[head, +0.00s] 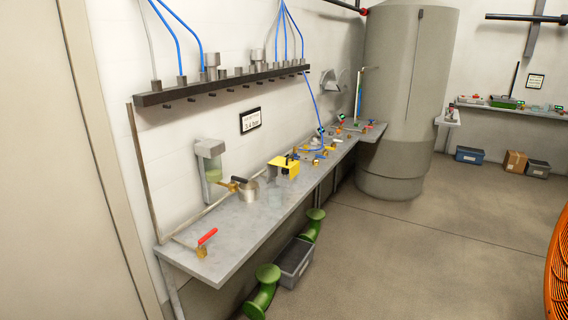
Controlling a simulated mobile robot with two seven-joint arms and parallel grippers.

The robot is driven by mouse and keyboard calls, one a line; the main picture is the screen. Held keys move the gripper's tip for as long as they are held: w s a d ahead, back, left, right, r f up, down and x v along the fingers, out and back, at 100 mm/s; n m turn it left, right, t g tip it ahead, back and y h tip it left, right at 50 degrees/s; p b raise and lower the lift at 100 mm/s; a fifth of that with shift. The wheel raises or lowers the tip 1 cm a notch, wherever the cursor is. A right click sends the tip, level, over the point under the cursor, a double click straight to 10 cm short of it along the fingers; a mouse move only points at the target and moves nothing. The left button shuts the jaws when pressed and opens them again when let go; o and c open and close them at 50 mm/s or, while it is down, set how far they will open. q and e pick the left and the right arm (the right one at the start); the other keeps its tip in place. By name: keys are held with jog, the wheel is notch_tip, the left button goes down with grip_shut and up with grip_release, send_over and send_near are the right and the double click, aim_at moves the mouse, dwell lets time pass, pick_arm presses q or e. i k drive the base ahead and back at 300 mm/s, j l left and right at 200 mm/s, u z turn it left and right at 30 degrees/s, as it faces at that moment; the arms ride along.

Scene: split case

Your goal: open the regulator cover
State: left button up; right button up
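A yellow box-shaped piece (287,165) with a dark part at its front sits on the grey bench against the wall. It may be the regulator cover, but the view is too small to be sure or to show a hinge. Left of it a grey metal pot-like part with a dark handle (248,191) and a brass fitting stand on the bench. A clear-sided grey unit (210,165) is mounted on the wall beside them. Neither of my grippers is in view.
The long bench (225,239) runs along the wall, with a red-handled valve (205,240) at its near end. A dark manifold (220,85) hangs above. A grey crate (296,260) and green pipe pieces (264,291) lie below. The floor (390,260) to the right is clear.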

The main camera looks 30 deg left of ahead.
aim_at(293, 164)
jog(key=u, duration=0.55)
jog(key=i+u, duration=0.15)
jog(key=u, duration=0.25)
jog(key=i+l+u, duration=0.1)
jog(key=u, duration=0.35)
jog(key=i+l+u, duration=0.1)
jog(key=u, duration=0.3)
jog(key=i+l+u, duration=0.2)
jog(key=l+u, duration=0.15)
jog(key=i+l+u, duration=0.1)
jog(key=l+u, duration=0.25)
jog(key=i+l+u, duration=0.15)
jog(key=l, duration=0.3)
jog(key=l+u, duration=0.15)
jog(key=l, duration=0.8)
jog(key=i+l, duration=0.15)
jog(key=l, duration=0.3)
